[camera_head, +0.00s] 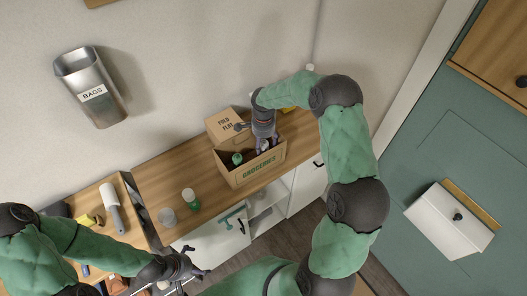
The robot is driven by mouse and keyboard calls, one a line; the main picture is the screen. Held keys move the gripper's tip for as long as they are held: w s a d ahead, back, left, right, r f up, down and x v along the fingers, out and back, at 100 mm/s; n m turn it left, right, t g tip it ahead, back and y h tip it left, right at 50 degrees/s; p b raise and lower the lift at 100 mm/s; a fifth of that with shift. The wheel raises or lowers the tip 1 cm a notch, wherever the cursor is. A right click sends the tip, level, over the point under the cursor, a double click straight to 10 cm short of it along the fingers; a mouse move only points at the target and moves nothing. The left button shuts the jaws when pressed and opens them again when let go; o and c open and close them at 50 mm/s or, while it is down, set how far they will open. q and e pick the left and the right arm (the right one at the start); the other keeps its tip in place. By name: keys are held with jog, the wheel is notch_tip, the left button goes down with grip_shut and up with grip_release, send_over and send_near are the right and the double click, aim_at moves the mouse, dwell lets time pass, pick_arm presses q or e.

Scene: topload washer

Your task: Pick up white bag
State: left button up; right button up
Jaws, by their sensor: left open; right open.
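I cannot clearly make out a white bag. A grey metal holder labelled BAGS (92,90) is on the wall at the upper left, and no bag shows in it. My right gripper (268,149) is open and points down at the open cardboard box labelled GROCERIES (252,174) on the wooden counter. Its fingers are over or inside the box; contact cannot be told. My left gripper (201,275) is open and empty, low in front of the counter, well apart from the box.
A white-bladed tool (111,206) lies further left. A white box-shaped thing (440,225) is on the green door at right.

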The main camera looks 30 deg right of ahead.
jog(key=c, duration=1)
